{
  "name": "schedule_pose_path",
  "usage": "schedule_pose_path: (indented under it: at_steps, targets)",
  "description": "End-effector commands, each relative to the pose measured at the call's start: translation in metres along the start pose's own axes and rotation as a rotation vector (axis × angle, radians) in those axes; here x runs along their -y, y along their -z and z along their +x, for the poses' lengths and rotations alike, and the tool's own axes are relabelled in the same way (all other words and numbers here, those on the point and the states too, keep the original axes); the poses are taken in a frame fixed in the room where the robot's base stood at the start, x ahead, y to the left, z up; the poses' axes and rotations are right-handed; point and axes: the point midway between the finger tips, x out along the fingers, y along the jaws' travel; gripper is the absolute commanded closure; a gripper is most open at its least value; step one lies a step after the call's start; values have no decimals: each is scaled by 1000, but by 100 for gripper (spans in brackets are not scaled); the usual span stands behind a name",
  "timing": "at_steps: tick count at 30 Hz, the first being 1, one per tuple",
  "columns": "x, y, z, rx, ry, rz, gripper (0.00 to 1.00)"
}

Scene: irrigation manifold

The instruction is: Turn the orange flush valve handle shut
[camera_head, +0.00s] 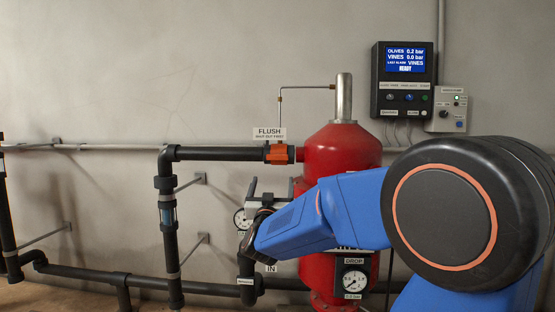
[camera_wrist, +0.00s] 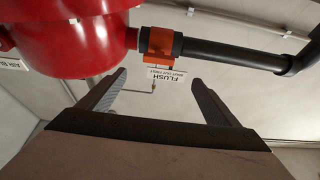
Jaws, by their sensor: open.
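The orange flush valve (camera_head: 279,153) sits on the black pipe where it meets the left side of the red tank. It also shows in the wrist view (camera_wrist: 160,44), beyond my fingertips. Its handle and body are hard to tell apart, so I cannot be sure how the handle is turned. My gripper (camera_head: 270,183) is open and empty, below the valve in the head view and apart from it. In the wrist view the two fingers of my gripper (camera_wrist: 157,77) are spread, with the valve roughly in line with the gap between them.
The red tank (camera_head: 338,150) stands right of the valve. A FLUSH sign (camera_head: 269,134) is just above it. The black pipe (camera_head: 220,154) runs left from the valve. A pressure gauge (camera_head: 243,218) is partly hidden by my arm. A control box (camera_head: 404,80) hangs on the wall.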

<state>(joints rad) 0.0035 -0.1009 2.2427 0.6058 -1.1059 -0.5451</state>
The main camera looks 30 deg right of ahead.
Motion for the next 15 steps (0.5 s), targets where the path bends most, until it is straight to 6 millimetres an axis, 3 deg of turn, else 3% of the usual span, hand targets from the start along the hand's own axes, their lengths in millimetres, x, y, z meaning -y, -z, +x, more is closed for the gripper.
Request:
schedule_pose_path:
  at_steps: [7, 15]
  targets:
    - [-2, 1, 19, -9, -11, -3, 16]
    - [-3, 0, 66, -8, -11, -3, 16]
